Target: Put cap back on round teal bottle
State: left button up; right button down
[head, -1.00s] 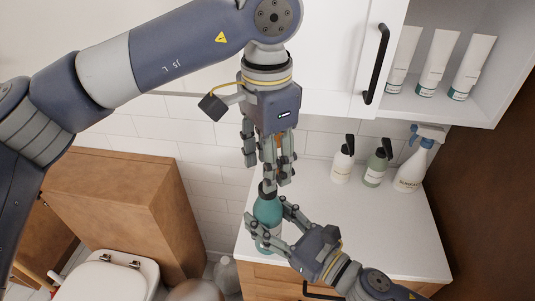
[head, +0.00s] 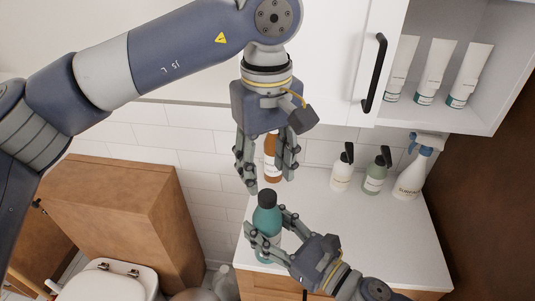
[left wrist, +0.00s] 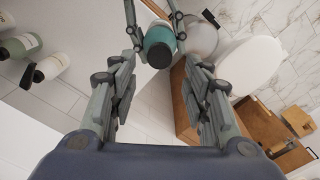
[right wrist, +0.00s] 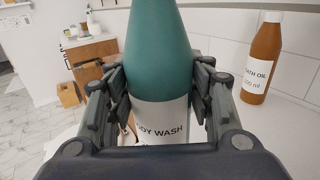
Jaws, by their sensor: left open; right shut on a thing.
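The round teal bottle (head: 268,220) with a white "BODY WASH" label stands upright near the counter's left edge. Its dark cap (head: 267,198) sits on top of the neck; I cannot tell how tightly. In the left wrist view the cap (left wrist: 160,53) shows end-on above the teal shoulder. My left gripper (head: 268,184) is open and empty, pointing down just above the cap, apart from it. My right gripper (head: 266,221) is shut around the bottle's body from the right. The right wrist view shows the bottle (right wrist: 160,50) between its fingers, cap out of frame.
An amber bath oil bottle (head: 271,160) stands behind, partly hidden by my left gripper. Two pump bottles (head: 342,170) (head: 376,174) and a spray bottle (head: 413,172) stand at the back right. The white counter (head: 350,235) is clear in the middle. A cabinet hangs above.

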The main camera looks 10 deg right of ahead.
pick_arm(q)
jog(key=n, duration=0.4)
jog(key=shift+r+n, duration=0.15)
jog(key=shift+n, duration=0.25)
jog(key=n, duration=0.4)
jog(key=shift+r+n, duration=0.15)
jog(key=shift+n, duration=0.25)
jog(key=n, duration=0.4)
jog(key=shift+r+n, duration=0.1)
jog(key=shift+n, duration=0.2)
jog(key=n, duration=0.4)
jog(key=shift+r+n, duration=0.15)
jog(key=shift+n, duration=0.15)
jog(key=n, duration=0.4)
jog(key=shift+r+n, duration=0.15)
jog(key=shift+n, duration=0.15)
jog(key=n, duration=0.4)
jog(key=shift+r+n, duration=0.1)
jog(key=shift+n, duration=0.2)
jog(key=n, duration=0.4)
jog(key=shift+d+r+n, duration=0.1)
jog(key=shift+r+n, duration=0.05)
jog(key=shift+n, duration=0.15)
jog(key=n, duration=0.5)
jog(key=shift+r, duration=0.1)
